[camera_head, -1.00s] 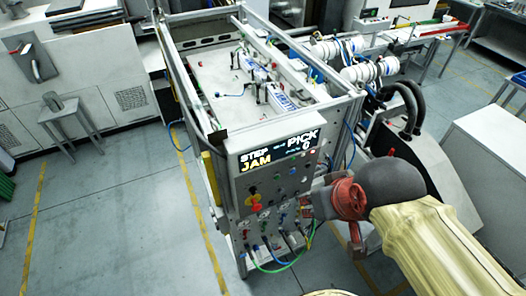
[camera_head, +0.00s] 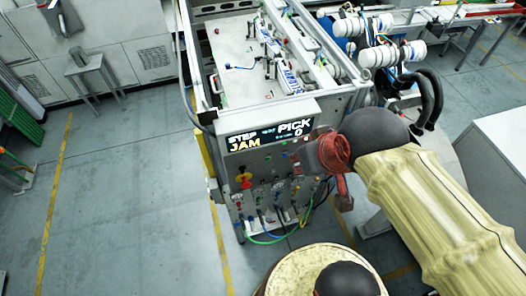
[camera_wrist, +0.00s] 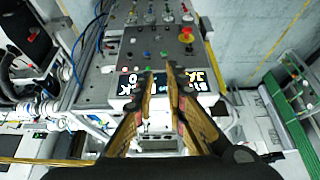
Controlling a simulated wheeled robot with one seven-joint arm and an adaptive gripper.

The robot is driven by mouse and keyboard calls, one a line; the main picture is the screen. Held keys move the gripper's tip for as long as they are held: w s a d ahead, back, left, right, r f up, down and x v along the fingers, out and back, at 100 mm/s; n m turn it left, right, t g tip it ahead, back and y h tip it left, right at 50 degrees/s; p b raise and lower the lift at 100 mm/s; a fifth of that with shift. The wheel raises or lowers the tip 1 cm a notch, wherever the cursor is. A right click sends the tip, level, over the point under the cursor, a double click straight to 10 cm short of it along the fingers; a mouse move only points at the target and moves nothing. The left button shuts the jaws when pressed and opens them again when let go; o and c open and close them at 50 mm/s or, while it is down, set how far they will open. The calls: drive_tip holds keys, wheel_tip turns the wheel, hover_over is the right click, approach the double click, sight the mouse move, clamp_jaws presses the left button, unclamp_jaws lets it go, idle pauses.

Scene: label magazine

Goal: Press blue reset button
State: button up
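The control panel (camera_head: 262,170) is a grey upright face with a lit display (camera_head: 270,134) reading STEP, JAM and PICK 0. In the wrist view it appears upside down, and a small blue button (camera_wrist: 163,54) sits beside a small green button (camera_wrist: 147,54) near the display. The blue button is too small to single out surely in the head view. My gripper (camera_wrist: 158,69) is open and empty, with a narrow gap between its tips. The tips overlap the display area in the wrist view, below the blue button; contact is not visible. In the head view my wrist hides the panel's right edge.
A red-and-yellow emergency knob (camera_wrist: 186,35), several other knobs and cable plugs share the panel. Green and blue cables (camera_head: 262,239) hang at its foot. White rolls (camera_head: 392,54) and black hoses (camera_head: 430,95) stand behind my arm. The floor (camera_head: 125,190) left of the machine is clear.

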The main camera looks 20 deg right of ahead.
drive_tip(key=shift+s+a, duration=0.1)
drive_tip(key=shift+a, duration=0.25)
clamp_jaws()
drive_tip(key=shift+d, duration=0.15)
idle(0.7)
